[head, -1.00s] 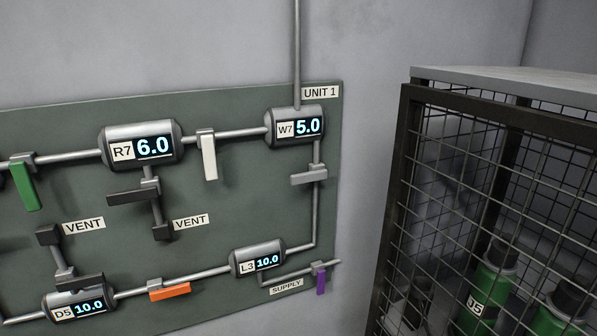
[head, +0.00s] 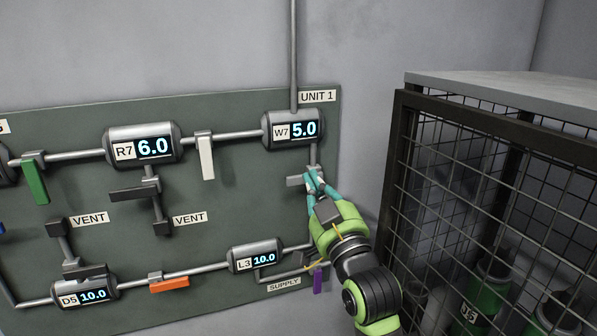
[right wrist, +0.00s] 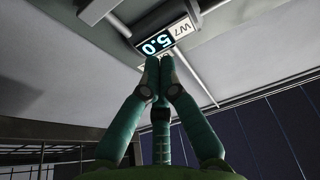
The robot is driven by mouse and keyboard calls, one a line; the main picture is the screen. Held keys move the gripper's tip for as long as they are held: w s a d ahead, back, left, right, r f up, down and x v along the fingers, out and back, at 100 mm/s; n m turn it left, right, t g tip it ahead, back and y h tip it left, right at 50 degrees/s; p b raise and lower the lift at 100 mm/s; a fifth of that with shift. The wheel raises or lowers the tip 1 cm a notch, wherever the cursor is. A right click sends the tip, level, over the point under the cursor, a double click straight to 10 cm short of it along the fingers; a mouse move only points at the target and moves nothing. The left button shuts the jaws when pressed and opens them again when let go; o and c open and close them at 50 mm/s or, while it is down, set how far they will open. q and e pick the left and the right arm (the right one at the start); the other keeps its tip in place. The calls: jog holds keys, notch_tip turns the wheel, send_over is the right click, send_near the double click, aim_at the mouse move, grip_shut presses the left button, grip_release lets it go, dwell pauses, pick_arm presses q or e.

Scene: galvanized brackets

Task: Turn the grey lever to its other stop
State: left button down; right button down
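The grey lever (head: 296,181) is on the upright pipe between gauges W7 and L3 in the head view. Its handle points left, across the pipe. My right gripper (head: 312,180) is at the lever's pivot end and hides that part of it. In the right wrist view, the fingertips of my right gripper (right wrist: 159,62) are together, with no lever clearly visible between them. Whether they touch the lever I cannot tell. My left gripper is in neither view.
Gauge W7 (head: 291,129) reads 5.0 above and gauge L3 (head: 256,257) reads 10.0 below. A purple lever (head: 319,280) is close under my right gripper. White (head: 206,158) and orange (head: 169,285) levers are to the left. A wire cage (head: 399,180) stands close on the right.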

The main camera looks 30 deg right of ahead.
jog(key=p+x, duration=0.3)
jog(key=x, duration=0.4)
jog(key=shift+w+r, duration=0.1)
jog(key=shift+r, duration=0.15)
jog(key=shift+w+d+f+p, duration=0.15)
jog(key=shift+f+p, duration=0.1)
jog(key=shift+f, duration=0.8)
jog(key=shift+w+a+f+p, duration=0.1)
jog(key=shift+w+f+p, duration=0.1)
jog(key=shift+f, duration=0.9)
